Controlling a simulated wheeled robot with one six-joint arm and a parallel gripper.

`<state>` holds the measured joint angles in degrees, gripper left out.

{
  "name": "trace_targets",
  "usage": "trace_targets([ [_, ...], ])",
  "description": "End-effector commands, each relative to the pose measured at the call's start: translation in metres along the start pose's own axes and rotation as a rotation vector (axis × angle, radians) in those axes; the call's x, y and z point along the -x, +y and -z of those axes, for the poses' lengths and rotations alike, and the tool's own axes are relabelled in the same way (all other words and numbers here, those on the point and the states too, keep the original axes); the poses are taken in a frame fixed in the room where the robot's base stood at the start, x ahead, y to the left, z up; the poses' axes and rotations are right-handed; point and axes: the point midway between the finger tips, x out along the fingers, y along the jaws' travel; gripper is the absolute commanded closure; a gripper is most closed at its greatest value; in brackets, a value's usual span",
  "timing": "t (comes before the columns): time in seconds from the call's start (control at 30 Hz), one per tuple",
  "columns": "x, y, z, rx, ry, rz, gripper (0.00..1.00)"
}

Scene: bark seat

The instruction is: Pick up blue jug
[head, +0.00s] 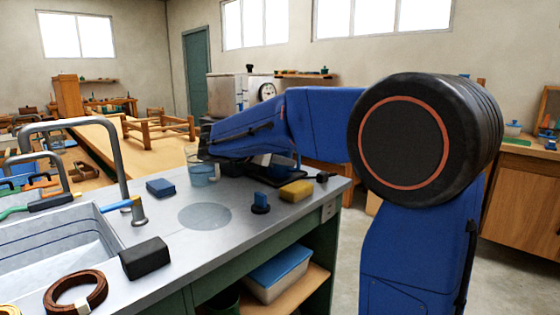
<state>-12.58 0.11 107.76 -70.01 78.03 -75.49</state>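A pale blue, see-through jug (204,172) stands on the grey worktop (160,215), towards its far side. Its upper part is partly hidden by the end of my arm. My blue-sleeved arm reaches across from the right. My gripper (207,148) seems to be the dark end of the arm, at the jug's upper right. Its fingers cannot be made out, and I cannot tell whether it touches the jug.
A sink (65,245) with a tall tap (122,160) is at left. A blue block (160,188), blue-topped stamp (260,204), yellow sponge (296,191), black block (144,258) and brown coil (75,292) lie on the worktop. A lidded box (278,275) is below.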

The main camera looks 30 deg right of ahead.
Motion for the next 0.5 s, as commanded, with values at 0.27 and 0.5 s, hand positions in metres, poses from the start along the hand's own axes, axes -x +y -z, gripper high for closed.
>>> trace_targets([
  [0.27,-0.04,-0.001,0.0,-0.002,0.001,0.002,0.67],
  [0.5,-0.05,0.001,0.0,0.0,0.0,0.0,0.67],
])
